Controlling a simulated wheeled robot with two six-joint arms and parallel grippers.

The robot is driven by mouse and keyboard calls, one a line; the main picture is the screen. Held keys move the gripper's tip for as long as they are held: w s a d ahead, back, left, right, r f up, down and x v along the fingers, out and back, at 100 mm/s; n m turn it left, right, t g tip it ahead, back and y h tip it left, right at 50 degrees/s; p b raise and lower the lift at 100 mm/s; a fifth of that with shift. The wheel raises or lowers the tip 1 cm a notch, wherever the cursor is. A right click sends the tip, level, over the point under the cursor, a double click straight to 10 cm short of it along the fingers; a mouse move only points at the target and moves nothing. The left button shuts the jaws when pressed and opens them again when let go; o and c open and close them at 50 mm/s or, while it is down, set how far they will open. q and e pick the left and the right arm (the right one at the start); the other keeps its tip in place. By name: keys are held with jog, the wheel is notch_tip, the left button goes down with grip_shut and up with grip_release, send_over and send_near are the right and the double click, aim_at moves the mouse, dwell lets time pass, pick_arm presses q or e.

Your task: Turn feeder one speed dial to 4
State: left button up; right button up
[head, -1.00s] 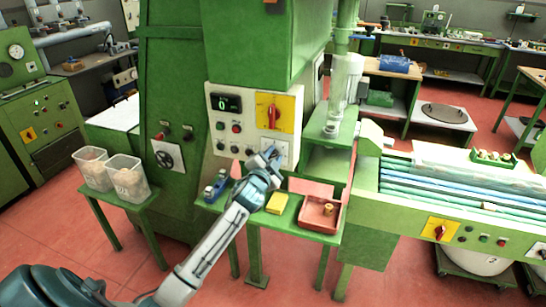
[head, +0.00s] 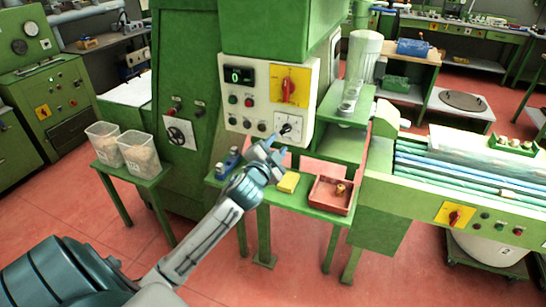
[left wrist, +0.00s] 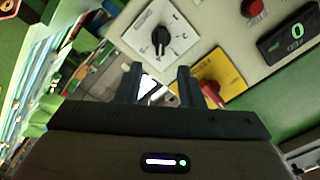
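The dial is a black knob (head: 286,129) on a white square scale plate at the lower right of the white control panel (head: 240,105). My left gripper (head: 270,147) is just below and in front of the dial in the head view. Its two fingers (left wrist: 159,84) are apart with nothing between them, and they do not hold the knob. A display (head: 239,75) on the panel reads 0. My right gripper is not in view.
A red rotary switch (head: 289,89) on a yellow plate sits directly above the dial. A green shelf below holds a yellow block (head: 289,182), a red tray (head: 331,196) and a blue object (head: 228,163). Two clear bins (head: 138,153) stand at left.

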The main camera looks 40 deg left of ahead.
pick_arm(q)
jog(key=v, duration=0.2)
jog(key=shift+s+d+b, duration=0.1)
jog(key=shift+s+b, duration=0.2)
jog(key=shift+s, duration=0.05)
jog(key=shift+f, duration=0.1)
